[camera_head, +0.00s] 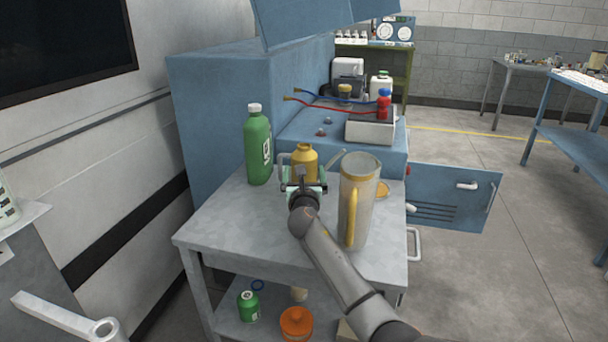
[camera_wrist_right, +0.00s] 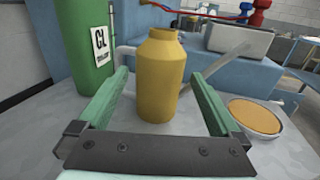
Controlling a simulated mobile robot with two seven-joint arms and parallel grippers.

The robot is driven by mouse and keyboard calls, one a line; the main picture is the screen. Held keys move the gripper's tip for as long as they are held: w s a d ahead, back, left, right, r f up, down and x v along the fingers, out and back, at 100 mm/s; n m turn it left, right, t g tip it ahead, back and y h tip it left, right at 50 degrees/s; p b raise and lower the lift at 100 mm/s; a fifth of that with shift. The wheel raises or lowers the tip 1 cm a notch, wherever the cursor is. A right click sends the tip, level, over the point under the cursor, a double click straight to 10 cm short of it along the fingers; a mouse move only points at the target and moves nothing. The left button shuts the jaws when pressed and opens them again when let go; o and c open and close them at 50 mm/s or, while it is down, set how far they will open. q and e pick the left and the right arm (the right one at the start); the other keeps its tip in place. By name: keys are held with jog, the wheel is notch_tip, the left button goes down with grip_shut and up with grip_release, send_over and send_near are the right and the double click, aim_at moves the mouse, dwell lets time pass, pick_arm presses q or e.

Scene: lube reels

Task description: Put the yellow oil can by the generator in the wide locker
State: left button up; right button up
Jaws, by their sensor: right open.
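The yellow oil can (camera_head: 304,158) stands upright on the grey bench (camera_head: 215,235), in front of a blue machine that may be the generator (camera_head: 225,105). A grey handle and a thin grey spout seem to stick out on its sides. My right gripper (camera_head: 304,182) is open and low at the can. In the right wrist view, the can (camera_wrist_right: 160,80) shows between the two green fingers (camera_wrist_right: 160,82), with gaps on both sides. An open blue door with vent slots (camera_head: 450,200) is at the right; I cannot tell if it is the wide locker's. My left gripper is out of view.
A green bottle (camera_head: 257,145) stands left of the can. A tall translucent jug with a yellow handle (camera_head: 360,200) stands close on the right, near my right arm. A shallow amber dish (camera_wrist_right: 255,116) lies right of the gripper. The bench's front left is clear.

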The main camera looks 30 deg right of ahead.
aim_at(311, 168)
jog(key=shift+w+d+f+b, duration=0.15)
jog(key=shift+w+d+b, duration=0.15)
jog(key=shift+w, duration=0.2)
jog(key=shift+w+d+f+b, duration=0.15)
jog(key=shift+w+d+b, duration=0.05)
jog(key=shift+w+d, duration=0.2)
jog(key=shift+w+d+r, duration=0.1)
jog(key=shift+w+d, duration=0.25)
jog(key=shift+w, duration=0.2)
jog(key=shift+c, duration=0.2)
jog(key=c, duration=1.1)
jog(key=shift+c, duration=1)
jog(key=shift+r, duration=0.15)
